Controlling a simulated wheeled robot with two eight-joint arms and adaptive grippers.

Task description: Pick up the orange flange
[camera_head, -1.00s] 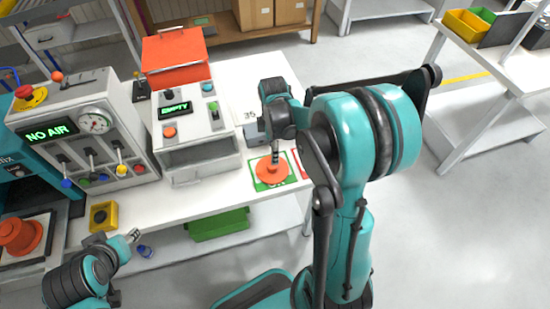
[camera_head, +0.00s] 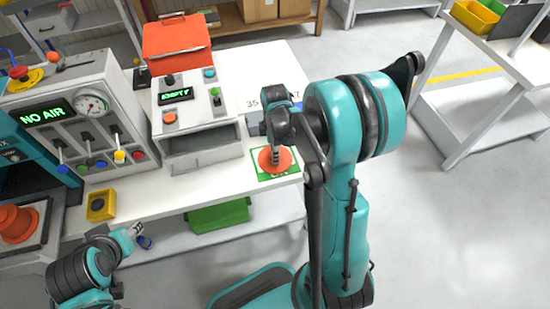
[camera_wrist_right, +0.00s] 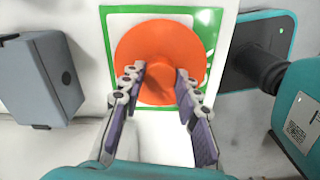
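The orange flange (camera_head: 285,159) lies flat on a green-and-white card (camera_head: 263,173) near the front right of the white table. In the right wrist view the flange (camera_wrist_right: 150,42) is a round disc with a raised middle hub. My right gripper (camera_wrist_right: 160,84) points down at it, and its two fingers are spread either side of the hub, apart from each other. Whether they touch the flange I cannot tell. In the head view my right gripper (camera_head: 272,160) hides part of it. My left gripper (camera_head: 134,230) hangs in front of the table's left part, its fingers too small to read.
A grey box (camera_wrist_right: 48,75) stands left of the flange in the wrist view. A control box reading EMPTY (camera_head: 190,100) and a NO AIR panel (camera_head: 75,125) stand on the table. Another orange part (camera_head: 18,222) sits far left. A green bin (camera_head: 218,215) is below the table.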

